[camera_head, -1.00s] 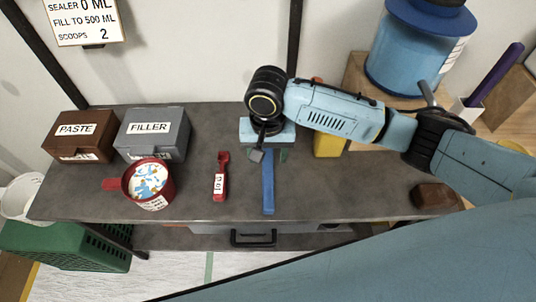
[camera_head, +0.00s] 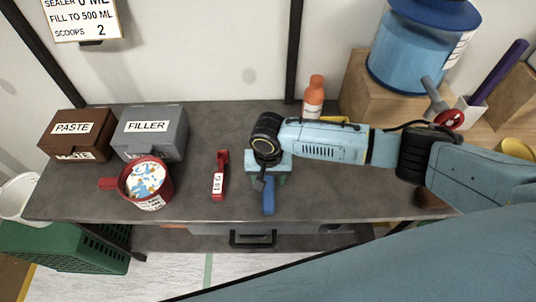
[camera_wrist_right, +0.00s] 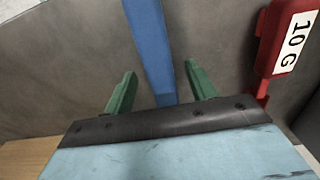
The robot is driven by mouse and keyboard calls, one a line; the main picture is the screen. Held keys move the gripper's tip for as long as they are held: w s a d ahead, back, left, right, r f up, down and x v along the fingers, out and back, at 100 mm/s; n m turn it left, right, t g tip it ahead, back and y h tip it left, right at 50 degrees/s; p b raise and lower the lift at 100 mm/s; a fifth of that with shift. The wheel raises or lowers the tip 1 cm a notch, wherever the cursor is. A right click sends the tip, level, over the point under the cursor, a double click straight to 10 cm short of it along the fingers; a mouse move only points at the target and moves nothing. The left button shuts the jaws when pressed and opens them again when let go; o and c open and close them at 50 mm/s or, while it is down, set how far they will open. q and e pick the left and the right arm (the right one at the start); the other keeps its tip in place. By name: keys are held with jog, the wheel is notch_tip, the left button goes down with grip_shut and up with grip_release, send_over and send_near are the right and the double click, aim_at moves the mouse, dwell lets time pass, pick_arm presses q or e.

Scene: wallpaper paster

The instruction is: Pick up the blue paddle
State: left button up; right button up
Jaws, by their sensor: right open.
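The blue paddle (camera_head: 268,198) lies on the grey worktop with its near end toward the front edge; my right gripper and wrist cover its far part in the head view. My right gripper (camera_wrist_right: 158,82) is open, its two green fingers spread on either side of the blue paddle (camera_wrist_right: 150,35) in the wrist view. The paddle runs between the fingers without visible contact. How far the fingertips are above the worktop is hard to tell. My left gripper is not in view.
A red scoop labelled 10 G (camera_head: 219,178) lies just left of the paddle. A red pot (camera_head: 145,184), a FILLER box (camera_head: 152,134) and a PASTE box (camera_head: 75,136) stand further left. An orange-capped bottle (camera_head: 314,98) stands behind my right wrist. A blue water dispenser (camera_head: 412,60) is at back right.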

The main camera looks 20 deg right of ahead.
jog(key=c, duration=1.1)
jog(key=shift+o, duration=0.2)
jog(key=shift+r, duration=0.1)
notch_tip(320, 180, up, 8)
jog(key=shift+r+p, duration=0.2)
jog(key=shift+p, duration=0.5)
jog(key=shift+r, duration=0.7)
